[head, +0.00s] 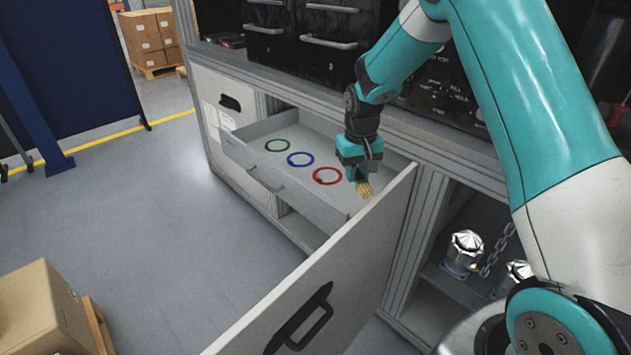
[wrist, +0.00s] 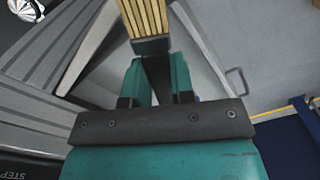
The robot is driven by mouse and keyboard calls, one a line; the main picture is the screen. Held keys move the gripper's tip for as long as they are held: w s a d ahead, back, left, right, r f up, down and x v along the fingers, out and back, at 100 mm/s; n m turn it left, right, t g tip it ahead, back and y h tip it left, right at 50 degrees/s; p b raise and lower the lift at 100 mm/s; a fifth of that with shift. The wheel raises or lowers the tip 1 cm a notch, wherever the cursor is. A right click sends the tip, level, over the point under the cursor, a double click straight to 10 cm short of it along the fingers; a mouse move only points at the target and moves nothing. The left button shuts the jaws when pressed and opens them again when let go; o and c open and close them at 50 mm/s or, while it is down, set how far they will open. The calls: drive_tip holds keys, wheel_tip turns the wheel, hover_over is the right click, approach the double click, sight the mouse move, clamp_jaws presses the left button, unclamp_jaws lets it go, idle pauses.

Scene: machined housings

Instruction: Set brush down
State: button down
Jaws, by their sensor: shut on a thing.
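My gripper (head: 357,174) points down over the right end of an open grey drawer (head: 240,152). It is shut on the brush (head: 366,190), whose yellow, striped end shows below the fingers. In the wrist view the brush (wrist: 146,16) sticks out beyond the gripper's teal fingers (wrist: 158,78), with a dark band near them. The drawer floor carries a green ring (head: 278,145), a blue ring (head: 300,159) and a red ring (head: 327,176). The brush is to the right of the red ring. I cannot tell whether it touches the drawer.
An open cabinet door (head: 345,275) with a black handle stands close in front of the drawer's right end. Shiny metal parts (head: 465,248) and a chain (head: 497,250) are in the lower compartment at right. A cardboard box (head: 40,310) stands at lower left. The floor between is clear.

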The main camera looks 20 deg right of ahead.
drive_tip(key=w+d+f+m+b, duration=0.3)
drive_tip(key=w+f+m+b, duration=0.3)
drive_tip(key=w+f+b, duration=0.1)
drive_tip(key=m+b, duration=0.6)
hover_over(358, 202)
wheel_tip(358, 202, down, 4)
wheel_tip(358, 202, down, 9)
drive_tip(key=shift+f, duration=0.15)
drive_tip(key=c, duration=1)
unclamp_jaws()
drive_tip(key=shift+f, duration=0.1)
